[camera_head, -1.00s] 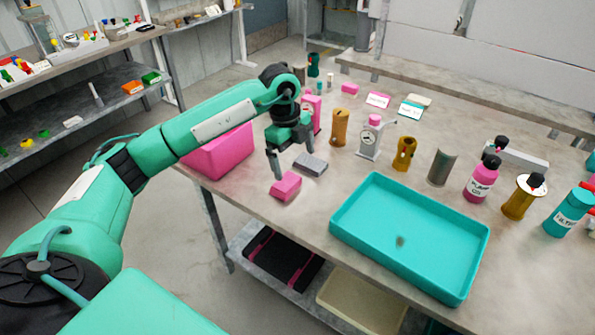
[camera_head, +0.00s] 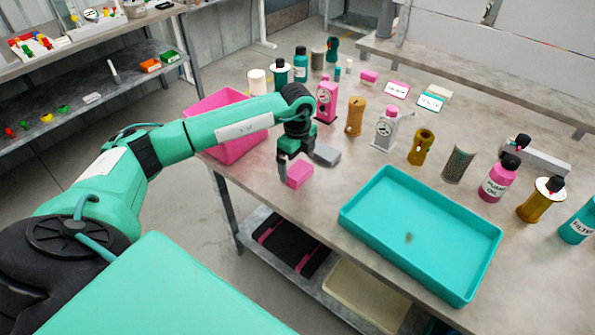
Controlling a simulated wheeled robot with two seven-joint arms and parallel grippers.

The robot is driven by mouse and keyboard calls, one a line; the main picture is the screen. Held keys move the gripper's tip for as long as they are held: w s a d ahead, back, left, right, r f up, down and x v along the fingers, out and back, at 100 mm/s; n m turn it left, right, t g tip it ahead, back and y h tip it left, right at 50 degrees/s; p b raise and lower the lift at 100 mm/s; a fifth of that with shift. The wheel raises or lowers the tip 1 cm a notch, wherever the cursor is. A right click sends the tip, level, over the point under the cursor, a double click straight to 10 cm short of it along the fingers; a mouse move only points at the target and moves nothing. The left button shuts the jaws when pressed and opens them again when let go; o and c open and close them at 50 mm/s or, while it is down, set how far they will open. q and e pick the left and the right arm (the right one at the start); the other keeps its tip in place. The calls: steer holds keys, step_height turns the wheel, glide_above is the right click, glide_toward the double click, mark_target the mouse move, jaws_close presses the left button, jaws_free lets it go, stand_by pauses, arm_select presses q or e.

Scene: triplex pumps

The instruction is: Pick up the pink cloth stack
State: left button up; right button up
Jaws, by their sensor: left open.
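The pink cloth stack (camera_head: 300,175) looks like a small pink block lying near the table's left edge. My left gripper (camera_head: 297,174) is open and points down right at the stack. One finger shows at the stack's left side; the other is largely hidden. I cannot tell whether the fingers touch the stack. A grey block (camera_head: 326,155) lies just behind and right of it. My right gripper is out of view.
A pink bin (camera_head: 235,150) stands at the left edge, behind my forearm. A teal tray (camera_head: 360,228) lies to the right on the table (camera_head: 330,195). Bottles and pump parts, among them a bronze part (camera_head: 355,117), stand farther back. Bare tabletop separates stack and tray.

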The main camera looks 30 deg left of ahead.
arm_select(q)
step_height(320, 180, down, 2)
steer(key=shift+f, duration=0.5)
steer(key=shift+c, duration=0.9)
steer(key=c, duration=0.7)
steer(key=shift+c, duration=0.4)
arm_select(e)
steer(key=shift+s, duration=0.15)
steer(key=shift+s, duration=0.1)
arm_select(q)
steer(key=shift+r, duration=0.15)
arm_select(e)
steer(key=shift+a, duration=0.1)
